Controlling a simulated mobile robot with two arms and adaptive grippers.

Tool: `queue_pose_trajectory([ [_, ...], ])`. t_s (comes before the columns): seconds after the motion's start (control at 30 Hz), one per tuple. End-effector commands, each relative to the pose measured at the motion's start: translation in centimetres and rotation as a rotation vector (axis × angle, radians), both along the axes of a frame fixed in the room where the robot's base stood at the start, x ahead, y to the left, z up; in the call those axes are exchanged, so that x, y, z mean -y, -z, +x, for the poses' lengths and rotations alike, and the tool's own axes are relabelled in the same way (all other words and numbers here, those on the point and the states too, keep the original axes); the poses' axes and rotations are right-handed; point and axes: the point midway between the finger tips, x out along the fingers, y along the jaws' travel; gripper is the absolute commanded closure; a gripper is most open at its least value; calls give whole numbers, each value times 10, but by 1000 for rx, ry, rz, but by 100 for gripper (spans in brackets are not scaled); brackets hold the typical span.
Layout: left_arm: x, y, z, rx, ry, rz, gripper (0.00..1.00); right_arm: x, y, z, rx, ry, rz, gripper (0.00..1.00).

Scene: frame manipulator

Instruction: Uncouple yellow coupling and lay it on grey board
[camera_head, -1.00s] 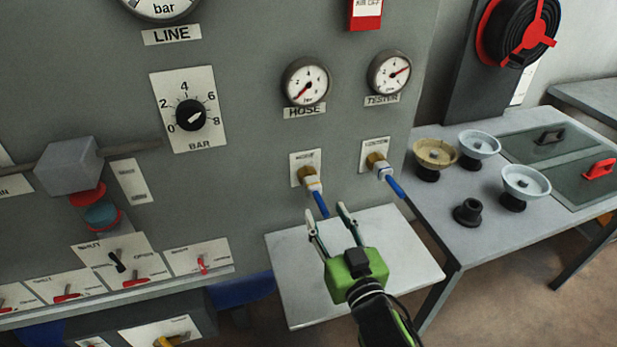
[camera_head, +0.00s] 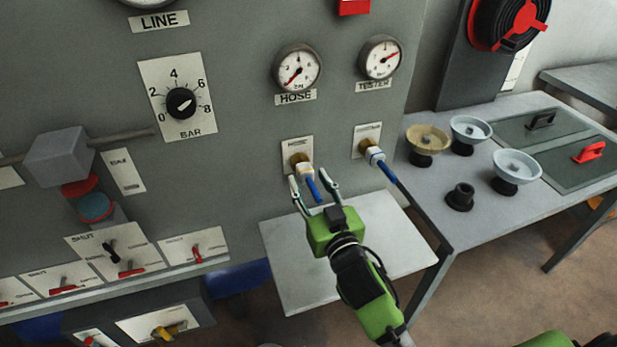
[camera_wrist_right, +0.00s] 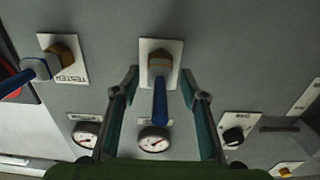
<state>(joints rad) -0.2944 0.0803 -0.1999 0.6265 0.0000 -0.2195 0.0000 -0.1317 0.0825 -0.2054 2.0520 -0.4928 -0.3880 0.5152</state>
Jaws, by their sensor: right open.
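The yellow coupling (camera_head: 305,170) has a pale yellow collar and a blue hose. It sits in the brass port under the HOSE gauge, and it shows in the right wrist view (camera_wrist_right: 159,64). My right gripper (camera_head: 309,182) is open, with one finger on each side of the coupling and its blue hose. In the right wrist view the fingers stand clear on both sides of it. The grey board (camera_head: 290,275) is a light, bare shelf below the ports. My left gripper is not in view.
A second coupling with a white and blue collar (camera_head: 375,156) sits in the TESTER port to the right. Bowl-shaped parts (camera_head: 515,172) and a small black part (camera_head: 460,196) stand on the right-hand table (camera_head: 485,220). A knob and several switches are on the panel's left.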

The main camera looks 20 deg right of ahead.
Motion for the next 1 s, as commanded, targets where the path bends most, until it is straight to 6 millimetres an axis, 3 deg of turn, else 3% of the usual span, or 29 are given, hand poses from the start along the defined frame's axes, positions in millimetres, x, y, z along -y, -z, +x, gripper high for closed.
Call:
queue_pose_trajectory([
  [0.3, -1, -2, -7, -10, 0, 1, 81, 0, -1, 25, 1, 1, 0, 60],
  [1.0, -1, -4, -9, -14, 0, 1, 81, -1, -1, 26, 1, 0, 2, 60],
])
